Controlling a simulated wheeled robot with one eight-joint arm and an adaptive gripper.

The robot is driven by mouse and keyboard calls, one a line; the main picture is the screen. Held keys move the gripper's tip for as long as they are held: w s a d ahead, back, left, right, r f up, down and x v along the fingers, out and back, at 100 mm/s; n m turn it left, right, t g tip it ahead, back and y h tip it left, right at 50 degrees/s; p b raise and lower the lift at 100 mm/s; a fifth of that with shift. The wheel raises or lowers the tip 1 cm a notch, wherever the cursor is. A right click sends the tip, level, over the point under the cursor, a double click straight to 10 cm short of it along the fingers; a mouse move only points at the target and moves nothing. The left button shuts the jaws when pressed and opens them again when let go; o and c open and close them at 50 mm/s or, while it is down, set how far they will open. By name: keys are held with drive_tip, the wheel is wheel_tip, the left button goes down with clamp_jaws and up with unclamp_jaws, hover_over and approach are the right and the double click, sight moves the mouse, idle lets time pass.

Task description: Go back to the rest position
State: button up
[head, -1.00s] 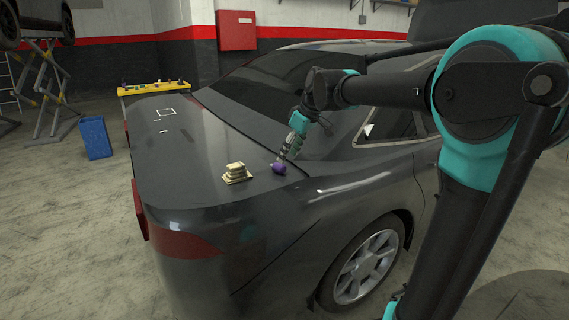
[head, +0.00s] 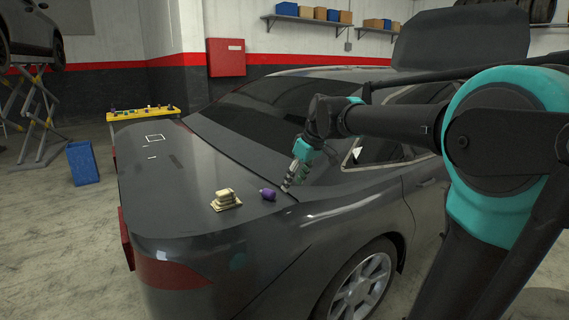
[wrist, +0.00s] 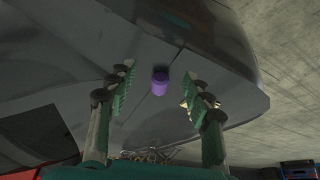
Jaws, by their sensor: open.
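My gripper (head: 288,184) is open and empty, held low over the car's trunk lid near its right edge in the head view. In the wrist view the two green-padded fingers (wrist: 166,90) stand wide apart. A small purple object (head: 268,194) lies on the trunk lid just left of the fingertips. It also shows in the wrist view (wrist: 160,82), between the fingers in the picture and not touching either one.
The dark car (head: 185,220) fills the middle. A beige stacked piece (head: 225,199) sits on the trunk lid left of the purple object. A white square outline (head: 155,138) marks the lid farther back. A yellow tray (head: 143,113), blue bin (head: 83,163) and red wall box (head: 226,58) stand beyond.

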drive_tip(key=s+d+f+m+h, duration=0.1)
drive_tip(key=s+d+f+m, duration=0.4)
drive_tip(key=f, duration=0.8)
drive_tip(key=s+d+f+m+t+h, duration=0.1)
drive_tip(key=s+d+f+m, duration=0.3)
drive_tip(key=s+d+f, duration=0.7)
drive_tip(key=s+f+h, duration=0.1)
drive_tip(key=s+f, duration=0.1)
drive_tip(key=s, duration=0.3)
drive_tip(key=shift+s+f+m+h, duration=0.15)
drive_tip(key=shift+f+m+h, duration=0.15)
drive_tip(key=shift+m, duration=0.1)
